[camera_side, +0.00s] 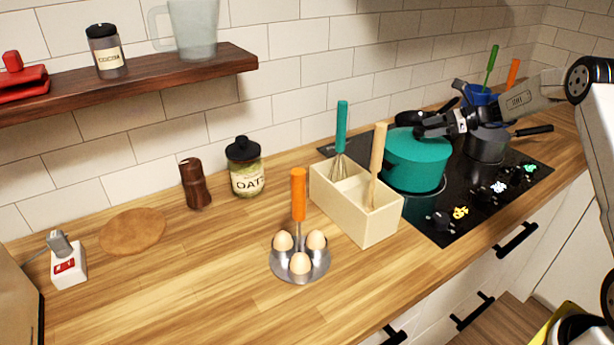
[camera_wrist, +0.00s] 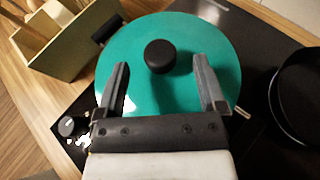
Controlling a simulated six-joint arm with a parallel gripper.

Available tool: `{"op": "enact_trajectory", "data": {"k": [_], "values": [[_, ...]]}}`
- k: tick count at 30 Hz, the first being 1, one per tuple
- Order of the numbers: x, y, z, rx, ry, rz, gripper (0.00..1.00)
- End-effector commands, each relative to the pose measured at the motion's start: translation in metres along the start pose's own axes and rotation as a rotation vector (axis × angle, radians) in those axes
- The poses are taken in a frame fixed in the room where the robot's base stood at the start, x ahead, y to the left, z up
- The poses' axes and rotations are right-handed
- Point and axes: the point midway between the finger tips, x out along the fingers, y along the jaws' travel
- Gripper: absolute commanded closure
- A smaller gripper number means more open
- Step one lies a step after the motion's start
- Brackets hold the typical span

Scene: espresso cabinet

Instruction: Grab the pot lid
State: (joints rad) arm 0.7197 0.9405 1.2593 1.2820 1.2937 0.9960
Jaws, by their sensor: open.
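The pot lid (camera_wrist: 200,42) is a round teal disc with a black round knob (camera_wrist: 159,56), seen from above in the wrist view. It sits on the teal pot (camera_side: 415,168), which stands on the black cooktop in the side view. My gripper (camera_wrist: 162,82) is open over the lid. In the wrist view the knob shows between and just beyond the two fingertips. In the side view my gripper (camera_side: 420,130) is at the top of the pot and hides part of the lid. I cannot tell whether the fingers touch the lid.
A cream utensil box (camera_side: 365,225) with a whisk and a wooden spoon stands left of the pot. A dark pot (camera_side: 487,145) stands to the right. An egg holder (camera_side: 300,275) stands on the counter. Knobs line the cooktop's front. The left counter has free room.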

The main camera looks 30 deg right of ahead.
Motion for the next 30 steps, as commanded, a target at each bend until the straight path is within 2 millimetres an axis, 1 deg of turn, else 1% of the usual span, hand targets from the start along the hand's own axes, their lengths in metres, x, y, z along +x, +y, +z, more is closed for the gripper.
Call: {"op": "enact_trajectory", "data": {"k": [7, 10, 21, 25, 30], "values": [[0.004, 0.000, 0.000, -0.001, 0.000, 0.000, 0.11], [0.010, 0.000, 0.000, -0.001, 0.001, 0.001, 0.11], [0.049, 0.000, -0.001, -0.002, 0.000, 0.001, 0.11], [0.053, 0.000, -0.001, -0.001, 0.000, -0.001, 0.11], [0.054, 0.000, -0.001, -0.001, 0.000, -0.001, 0.11]]}}
